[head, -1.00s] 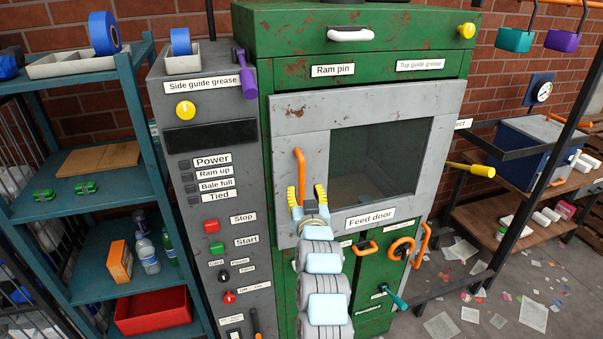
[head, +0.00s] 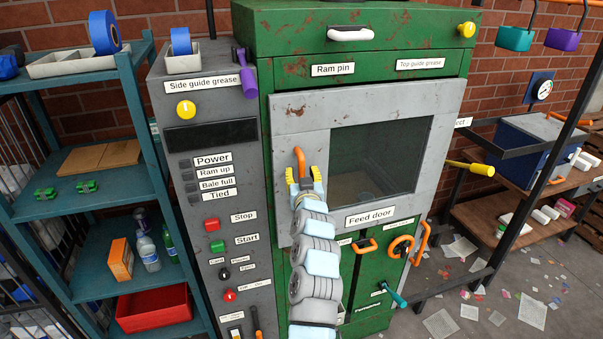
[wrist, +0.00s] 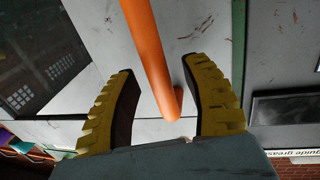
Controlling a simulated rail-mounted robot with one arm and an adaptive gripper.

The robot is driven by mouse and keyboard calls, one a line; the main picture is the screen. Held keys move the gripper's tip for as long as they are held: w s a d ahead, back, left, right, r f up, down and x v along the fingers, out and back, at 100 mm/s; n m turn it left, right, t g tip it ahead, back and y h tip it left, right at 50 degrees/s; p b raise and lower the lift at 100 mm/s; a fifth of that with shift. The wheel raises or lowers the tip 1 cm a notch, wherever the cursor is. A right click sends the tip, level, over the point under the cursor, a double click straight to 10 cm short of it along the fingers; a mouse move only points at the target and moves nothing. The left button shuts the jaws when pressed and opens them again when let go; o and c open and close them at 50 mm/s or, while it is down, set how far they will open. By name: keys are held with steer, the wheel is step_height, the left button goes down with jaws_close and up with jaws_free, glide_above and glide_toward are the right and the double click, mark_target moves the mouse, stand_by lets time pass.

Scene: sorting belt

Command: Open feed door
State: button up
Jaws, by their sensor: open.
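The feed door (head: 400,103) is a grey panel with a dark window, set in the green machine, and it looks closed. Its orange bar handle (head: 299,155) is upright on the door's left side. My gripper (head: 304,176) is at the handle, with one yellow finger on each side of it. In the wrist view the orange handle (wrist: 152,55) runs between the two open yellow fingers (wrist: 165,98), with gaps on both sides. The lower part of the handle is hidden behind my gripper in the head view.
A grey control panel (head: 240,195) with buttons stands left of the door. A yellow lever (head: 470,168) sticks out on the right. Orange handles (head: 365,247) sit below the door. A teal shelf (head: 100,205) stands at the far left.

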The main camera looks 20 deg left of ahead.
steer(key=shift+w+a, duration=0.1)
steer(key=shift+w, duration=0.05)
jaws_close()
steer(key=shift+f, duration=0.1)
